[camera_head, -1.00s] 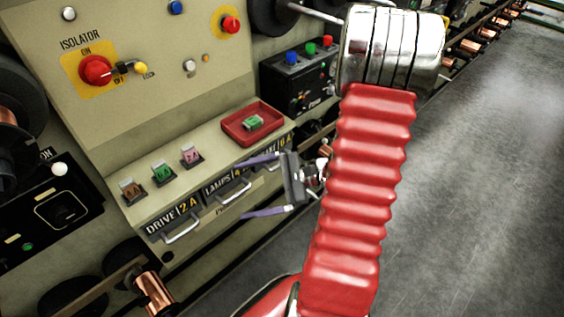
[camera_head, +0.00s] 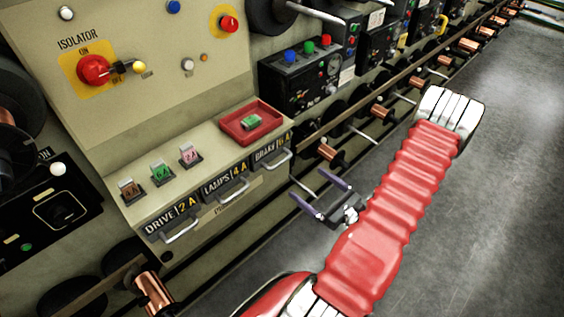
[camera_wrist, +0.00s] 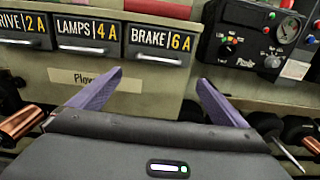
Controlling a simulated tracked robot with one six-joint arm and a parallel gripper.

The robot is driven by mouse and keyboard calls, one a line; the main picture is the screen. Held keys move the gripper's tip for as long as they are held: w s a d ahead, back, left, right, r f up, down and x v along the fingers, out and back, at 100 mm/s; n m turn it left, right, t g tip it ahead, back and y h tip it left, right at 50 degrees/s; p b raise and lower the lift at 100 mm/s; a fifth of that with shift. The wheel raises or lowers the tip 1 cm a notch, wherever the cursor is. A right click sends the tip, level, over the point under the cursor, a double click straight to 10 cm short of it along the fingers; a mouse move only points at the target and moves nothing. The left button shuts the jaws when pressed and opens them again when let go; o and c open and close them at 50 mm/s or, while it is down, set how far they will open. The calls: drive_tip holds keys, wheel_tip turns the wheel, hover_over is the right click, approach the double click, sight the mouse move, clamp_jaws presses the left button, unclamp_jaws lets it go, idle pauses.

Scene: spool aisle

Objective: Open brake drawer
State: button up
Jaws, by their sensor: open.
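The brake drawer (camera_head: 272,155), labelled BRAKE 6 A, is the rightmost of three drawers in the cream cabinet and looks shut. Its silver bar handle (camera_head: 276,163) is in front of it. In the wrist view the brake drawer (camera_wrist: 158,43) is ahead of and above my fingers, with its handle (camera_wrist: 158,59) along its lower part. My gripper (camera_head: 320,190) is open and empty, below and to the right of the drawer in the head view, apart from the handle. In the wrist view my gripper's purple fingers (camera_wrist: 157,93) point forward, spread apart.
The drive drawer (camera_head: 172,222) and lamps drawer (camera_head: 226,186) sit left of it. A red tray (camera_head: 251,122) with a green fuse stands on the ledge above. Copper spools (camera_head: 330,151) and a black control box (camera_head: 300,75) are to the right. The grey floor is clear.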

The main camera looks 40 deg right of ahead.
sight(281, 162)
drive_tip(key=shift+w, duration=0.2)
drive_tip(key=shift+w+a, duration=0.15)
drive_tip(key=shift+w, duration=3.25)
drive_tip(key=shift+w+a, duration=0.1)
drive_tip(key=shift+w, duration=3.25)
